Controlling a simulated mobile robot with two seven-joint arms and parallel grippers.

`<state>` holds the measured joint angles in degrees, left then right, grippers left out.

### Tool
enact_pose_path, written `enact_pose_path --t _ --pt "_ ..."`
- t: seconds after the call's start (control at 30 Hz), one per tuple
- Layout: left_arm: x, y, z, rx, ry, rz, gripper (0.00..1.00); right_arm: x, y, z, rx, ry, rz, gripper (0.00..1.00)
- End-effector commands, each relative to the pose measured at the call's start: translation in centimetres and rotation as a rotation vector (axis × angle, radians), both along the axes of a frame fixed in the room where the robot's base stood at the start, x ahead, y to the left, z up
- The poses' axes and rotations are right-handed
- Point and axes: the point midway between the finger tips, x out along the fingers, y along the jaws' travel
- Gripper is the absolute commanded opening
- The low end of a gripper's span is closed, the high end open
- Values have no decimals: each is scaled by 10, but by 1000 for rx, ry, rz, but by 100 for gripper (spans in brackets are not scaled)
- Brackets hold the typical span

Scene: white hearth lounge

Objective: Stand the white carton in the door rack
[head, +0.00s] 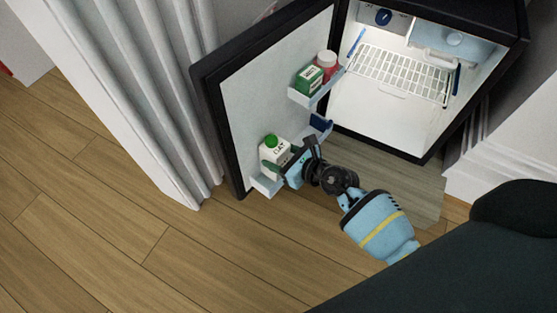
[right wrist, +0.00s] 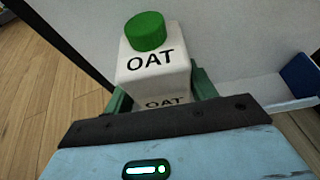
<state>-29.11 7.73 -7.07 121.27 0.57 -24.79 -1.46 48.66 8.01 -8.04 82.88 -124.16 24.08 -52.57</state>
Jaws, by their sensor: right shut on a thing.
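The white carton (head: 274,152) with a green cap and the word OAT stands upright at the lower door rack (head: 266,186) of the open fridge. My right gripper (head: 280,163) is shut on the carton, with a green finger on each side of it. In the right wrist view the carton (right wrist: 155,68) sits between the green fingers (right wrist: 160,102). Its lower part is hidden by the gripper, so I cannot tell whether its base touches the rack floor. My left gripper is not in view.
The upper door rack (head: 313,97) holds a green box (head: 309,79) and a red jar with a white lid (head: 327,62). A dark blue item (head: 320,122) is at the lower rack's right end. The fridge interior has a wire shelf (head: 400,74). A white curtain (head: 135,80) hangs left of the door.

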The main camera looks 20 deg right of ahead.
Motion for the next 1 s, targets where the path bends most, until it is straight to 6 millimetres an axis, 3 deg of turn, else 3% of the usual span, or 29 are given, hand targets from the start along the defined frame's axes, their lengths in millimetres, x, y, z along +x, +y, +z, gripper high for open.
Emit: enact_pose_path --t 0.13,0.57,0.6,0.77,1.0 --pt "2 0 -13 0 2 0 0 1 0 -17 1 -4 -1 17" --pt "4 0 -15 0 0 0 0 1 0 -20 1 -4 -1 17" --pt "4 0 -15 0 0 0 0 0 0 -22 0 0 0 58" --pt "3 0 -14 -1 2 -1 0 0 0 -22 0 0 0 78" --pt "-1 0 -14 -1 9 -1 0 0 0 -22 0 -1 0 78"
